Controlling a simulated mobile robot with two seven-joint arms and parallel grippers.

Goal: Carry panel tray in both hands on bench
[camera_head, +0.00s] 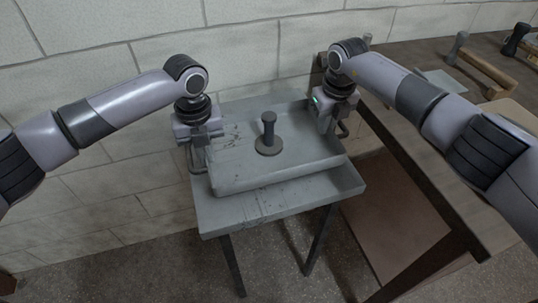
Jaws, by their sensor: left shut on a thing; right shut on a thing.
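The panel tray (236,180) is a shallow grey tray with a low rim, held over a small grey metal stand (225,220). I cannot tell whether the tray touches the stand's top. A dark peg-like object with a round base (268,138) stands upright in the tray. My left gripper (199,165) is shut on the tray's left side. My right gripper (338,130) is shut on its right side. The fingertips of both are partly hidden by the gripper bodies and the rim.
A brown wooden workbench (400,138) stands close on the right, with a lower shelf (392,215). A wooden-bodied tool with a dark knob (486,70) lies on it at the back right. A pale block wall (95,75) runs behind. Floor (150,265) is open at the front left.

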